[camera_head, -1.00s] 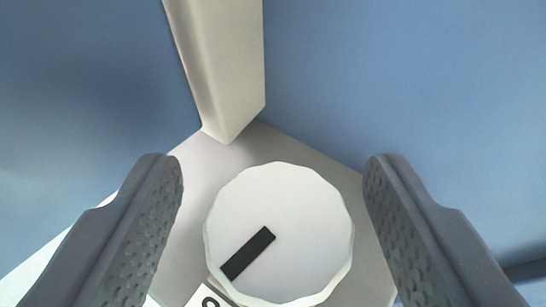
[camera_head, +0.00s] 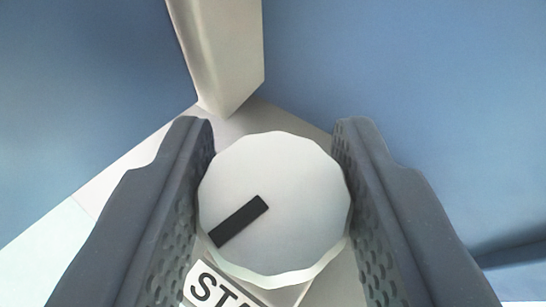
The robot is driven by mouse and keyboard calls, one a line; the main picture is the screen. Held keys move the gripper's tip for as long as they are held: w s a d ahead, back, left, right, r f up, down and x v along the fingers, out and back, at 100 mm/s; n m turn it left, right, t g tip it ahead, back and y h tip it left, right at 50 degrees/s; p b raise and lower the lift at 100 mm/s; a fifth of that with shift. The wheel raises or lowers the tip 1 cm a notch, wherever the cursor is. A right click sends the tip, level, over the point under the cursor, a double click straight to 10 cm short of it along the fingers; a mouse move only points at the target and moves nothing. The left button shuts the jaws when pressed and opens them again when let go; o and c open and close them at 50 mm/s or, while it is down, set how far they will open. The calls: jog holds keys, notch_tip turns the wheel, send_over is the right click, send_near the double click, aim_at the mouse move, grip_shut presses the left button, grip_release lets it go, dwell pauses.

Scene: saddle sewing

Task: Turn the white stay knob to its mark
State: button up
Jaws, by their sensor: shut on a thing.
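The white stay knob (camera_head: 290,215) is a faceted round knob in the lower middle of the head camera view. A black bar mark (camera_head: 239,221) on its face runs from near its centre toward the lower left edge. My gripper (camera_head: 275,165) has one dark textured finger on each side of the knob and is shut on it. A white label (camera_head: 215,288) with black letters, of which "ST" and part of another letter show, lies just below the knob, partly cut off by the frame. I cannot make out the target mark.
A pale upright post (camera_head: 222,55) stands behind the knob at the top. Blue panels (camera_head: 410,90) fill the left and right background. A grey plate (camera_head: 262,118) lies behind and under the knob. A pale surface (camera_head: 45,250) shows at the lower left.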

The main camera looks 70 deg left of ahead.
jog(key=shift+s+f+n+g+p, duration=0.1)
jog(key=shift+n+g+p, duration=0.35)
jog(key=shift+p, duration=1.15)
jog(key=g+p, duration=0.1)
jog(key=p, duration=0.1)
jog(key=n+g+p, duration=0.1)
jog(key=p, duration=0.2)
jog(key=shift+d+r+n+y+p, duration=0.1)
jog(key=shift+r+n+y+p, duration=0.1)
jog(key=shift+n+y+p, duration=0.15)
jog(key=shift+p, duration=0.5)
jog(key=n+g+p, duration=0.1)
jog(key=g+p, duration=0.1)
jog(key=p, duration=0.2)
jog(key=shift+n, duration=0.4)
jog(key=n+g+p, duration=0.2)
jog(key=p, duration=0.2)
jog(key=shift+g, duration=0.25)
jog(key=shift+f+n+g+p, duration=0.25)
jog(key=shift+n+g+p, duration=0.1)
jog(key=shift+n+g, duration=0.95)
jog(key=shift+n+g+h+b, duration=0.35)
jog(key=shift+n+g+h, duration=0.15)
jog(key=shift+g, duration=0.3)
jog(key=shift+n+g+h+b, duration=0.45)
jog(key=shift+n+g, duration=0.15)
jog(key=shift+r+n+g+b, duration=0.1)
jog(key=shift+n+g+b, duration=0.2)
jog(key=shift+n+g, duration=0.15)
